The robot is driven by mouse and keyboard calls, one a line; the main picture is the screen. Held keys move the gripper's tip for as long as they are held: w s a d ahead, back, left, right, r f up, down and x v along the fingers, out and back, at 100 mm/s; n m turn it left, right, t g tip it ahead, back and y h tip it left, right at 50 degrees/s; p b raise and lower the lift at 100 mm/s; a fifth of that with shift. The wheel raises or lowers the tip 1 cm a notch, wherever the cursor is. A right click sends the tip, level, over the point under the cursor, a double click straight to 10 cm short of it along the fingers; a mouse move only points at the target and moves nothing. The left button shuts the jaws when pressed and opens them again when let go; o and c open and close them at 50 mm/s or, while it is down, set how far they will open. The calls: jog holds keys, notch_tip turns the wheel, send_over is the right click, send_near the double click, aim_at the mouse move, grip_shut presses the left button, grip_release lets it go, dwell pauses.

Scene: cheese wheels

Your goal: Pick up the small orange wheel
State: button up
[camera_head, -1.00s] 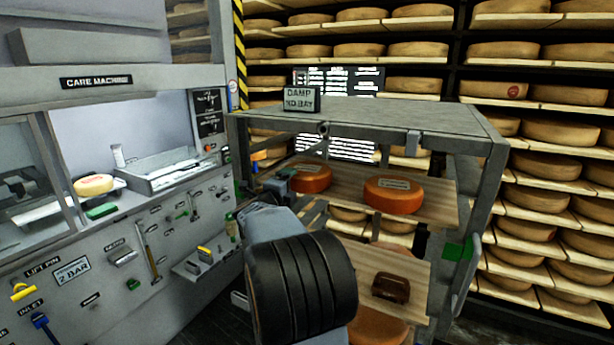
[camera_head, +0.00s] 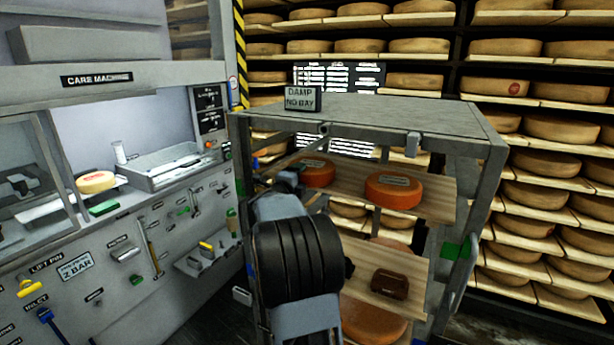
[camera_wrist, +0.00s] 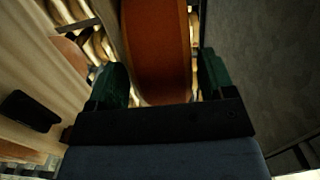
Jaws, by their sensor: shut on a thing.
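The small orange wheel (camera_head: 316,172) is at the left end of the rack's upper board, with a pale label on top. My gripper (camera_head: 288,182) reaches in from the left front of the rack. In the wrist view the orange wheel (camera_wrist: 157,50) fills the space between the two green fingers of my gripper (camera_wrist: 162,80), which is shut on it. I cannot tell whether the wheel is clear of the board. A larger orange wheel (camera_head: 393,191) sits to its right on the same board.
The rack's grey top (camera_head: 400,118) is close above the wheels and carries a "damp no bay" sign (camera_head: 303,98). A lower board holds a brown brush-like block (camera_head: 390,284). The care machine (camera_head: 130,240) stands left. Shelves of cheese wheels (camera_head: 540,130) fill the back.

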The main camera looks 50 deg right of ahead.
jog(key=shift+r, duration=0.15)
jog(key=c, duration=1.2)
jog(key=shift+r, duration=0.15)
jog(key=shift+c, duration=0.5)
jog(key=shift+r, duration=0.1)
